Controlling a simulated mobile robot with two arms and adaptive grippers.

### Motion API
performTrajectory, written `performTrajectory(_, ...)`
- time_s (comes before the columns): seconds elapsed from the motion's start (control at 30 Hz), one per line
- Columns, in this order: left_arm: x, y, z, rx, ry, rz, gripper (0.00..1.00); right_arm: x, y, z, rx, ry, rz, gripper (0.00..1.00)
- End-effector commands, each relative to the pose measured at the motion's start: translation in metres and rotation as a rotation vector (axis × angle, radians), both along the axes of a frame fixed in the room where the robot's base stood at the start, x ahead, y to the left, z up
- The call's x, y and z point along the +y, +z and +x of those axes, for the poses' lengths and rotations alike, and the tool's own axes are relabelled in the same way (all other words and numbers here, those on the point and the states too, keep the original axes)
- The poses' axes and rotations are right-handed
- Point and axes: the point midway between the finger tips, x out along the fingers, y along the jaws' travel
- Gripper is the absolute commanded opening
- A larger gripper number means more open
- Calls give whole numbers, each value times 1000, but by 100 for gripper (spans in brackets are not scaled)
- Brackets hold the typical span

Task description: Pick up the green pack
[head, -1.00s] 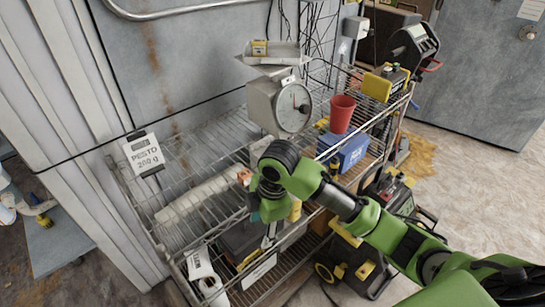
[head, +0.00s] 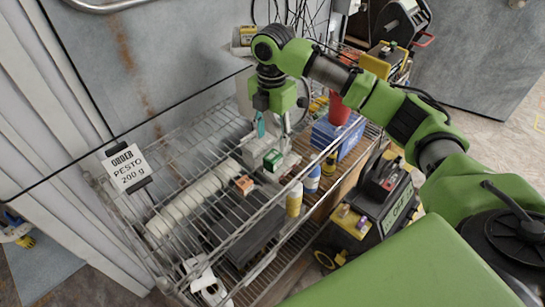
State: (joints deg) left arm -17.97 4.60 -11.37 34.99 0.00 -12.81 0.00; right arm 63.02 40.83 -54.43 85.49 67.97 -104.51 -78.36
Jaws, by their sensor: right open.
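A small green pack (head: 272,160) with a pale side stands on the wire rack's top shelf. My right gripper (head: 272,128) is above it, pointing down, with its fingers apart and nothing seen between them. It looks clear of the pack, though the exact height is hard to tell. My right arm and gripper hide most of the dial scale (head: 297,97) behind them. A sign (head: 127,167) on the left of the rack reads "ORDER PESTO 200 g". My left gripper is not in view.
An orange-topped pack (head: 244,185) stands left of the green pack. A yellow bottle (head: 294,200) and a blue bottle (head: 312,179) stand to its right. A blue box (head: 337,135) and a red cup (head: 340,110) are further right. A row of white rolls (head: 172,215) lies at left.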

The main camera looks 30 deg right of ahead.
Motion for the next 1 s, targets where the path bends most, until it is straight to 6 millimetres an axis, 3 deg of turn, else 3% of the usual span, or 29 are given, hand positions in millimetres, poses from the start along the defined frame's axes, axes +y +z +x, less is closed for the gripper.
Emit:
performTrajectory(0.07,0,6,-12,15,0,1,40,0,-14,-1,5,-1,-1,47)
performTrajectory(0.17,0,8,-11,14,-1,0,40,0,-28,-1,2,-2,-1,47)
performTrajectory(0.47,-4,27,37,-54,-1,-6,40,-2,-52,-5,4,-1,-2,47)
performTrajectory(0.7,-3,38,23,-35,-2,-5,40,-2,-85,-6,0,-1,-1,47)
performTrajectory(0.97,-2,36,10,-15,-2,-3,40,-2,-90,-6,-2,0,0,47)
performTrajectory(1.0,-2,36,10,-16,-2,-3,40,-2,-90,-6,-2,0,0,42)
